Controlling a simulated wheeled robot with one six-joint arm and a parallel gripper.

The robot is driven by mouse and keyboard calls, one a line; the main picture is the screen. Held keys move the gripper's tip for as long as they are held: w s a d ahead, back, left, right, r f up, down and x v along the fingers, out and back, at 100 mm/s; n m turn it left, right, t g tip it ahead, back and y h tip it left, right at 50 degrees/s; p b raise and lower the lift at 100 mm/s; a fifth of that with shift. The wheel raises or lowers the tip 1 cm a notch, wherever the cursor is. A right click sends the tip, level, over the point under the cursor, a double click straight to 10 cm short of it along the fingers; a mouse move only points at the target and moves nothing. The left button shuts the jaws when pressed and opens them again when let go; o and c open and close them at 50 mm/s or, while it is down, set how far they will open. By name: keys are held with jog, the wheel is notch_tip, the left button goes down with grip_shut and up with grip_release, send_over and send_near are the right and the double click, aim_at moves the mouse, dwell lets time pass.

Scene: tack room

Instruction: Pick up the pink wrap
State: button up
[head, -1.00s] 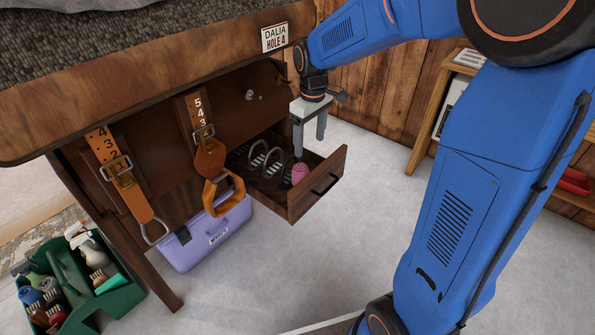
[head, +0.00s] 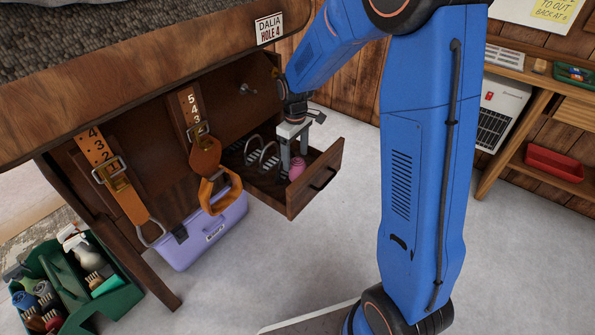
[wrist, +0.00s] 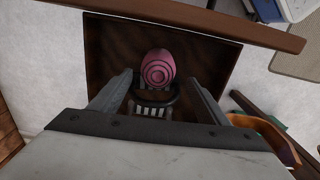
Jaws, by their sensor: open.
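The pink wrap (head: 296,169) is a small roll lying in the open wooden drawer (head: 318,187), near its front right part. In the wrist view the pink wrap (wrist: 158,68) shows its round end with dark rings, a little beyond the fingertips. My gripper (head: 293,165) reaches down into the drawer beside the wrap. In the wrist view my gripper (wrist: 155,80) is open, its two fingers apart, with nothing held between them. The wrap's underside is hidden.
Metal stirrups (head: 262,157) lie in the drawer behind the wrap, close to my fingers. Leather straps (head: 206,165) hang left of the drawer. A purple box (head: 207,233) and a green tote (head: 120,295) stand on the floor.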

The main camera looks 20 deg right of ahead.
aim_at(298, 171)
notch_tip(298, 171, down, 2)
jog(key=shift+f, duration=0.25)
jog(key=shift+s+d+f, duration=0.1)
jog(key=shift+d+f, duration=0.1)
jog(key=shift+f, duration=1.15)
jog(key=shift+d+f, duration=0.15)
jog(key=shift+f, duration=1.15)
jog(key=c, duration=1.2)
